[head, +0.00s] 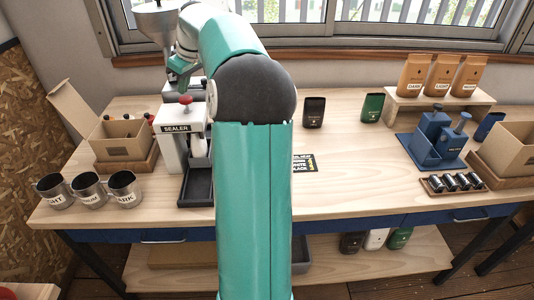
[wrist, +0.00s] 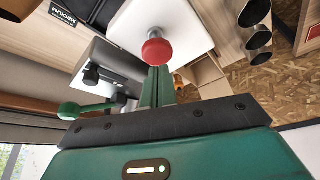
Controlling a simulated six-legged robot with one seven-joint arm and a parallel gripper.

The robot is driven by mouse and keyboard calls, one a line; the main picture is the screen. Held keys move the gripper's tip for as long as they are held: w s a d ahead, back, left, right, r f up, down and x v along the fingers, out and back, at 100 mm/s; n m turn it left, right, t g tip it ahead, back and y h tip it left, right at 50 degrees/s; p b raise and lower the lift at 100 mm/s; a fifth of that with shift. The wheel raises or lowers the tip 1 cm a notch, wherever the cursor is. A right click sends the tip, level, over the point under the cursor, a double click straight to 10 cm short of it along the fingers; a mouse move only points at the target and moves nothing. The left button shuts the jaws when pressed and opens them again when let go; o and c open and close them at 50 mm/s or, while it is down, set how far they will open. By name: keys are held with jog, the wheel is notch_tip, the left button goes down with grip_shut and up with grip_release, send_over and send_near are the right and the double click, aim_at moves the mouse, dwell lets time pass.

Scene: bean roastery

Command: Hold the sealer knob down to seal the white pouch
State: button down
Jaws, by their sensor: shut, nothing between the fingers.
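The white sealer (head: 171,146) stands on the left of the bench with a black "SEALER" label. Its red knob (head: 185,100) sits on top. In the wrist view the red knob (wrist: 157,51) stands on a silver stem over the sealer's white top (wrist: 180,22). My gripper (wrist: 157,72) is shut and empty, its fingertips close by the knob; I cannot tell whether they touch it. In the head view my arm hides part of the sealer's right side. A white shape beside the sealer's front may be the white pouch, but I cannot tell.
Three metal cups (head: 88,190) stand front left, before an open cardboard box (head: 122,138). A black tray (head: 197,186) lies at the sealer's front. A black pouch (head: 314,111) and a green pouch (head: 372,107) stand at the back.

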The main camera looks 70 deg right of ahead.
aim_at(185, 98)
jog(key=shift+f, duration=0.15)
dwell(0.5)
jog(key=shift+f, duration=0.35)
jog(key=shift+f, duration=1.2)
dwell(0.5)
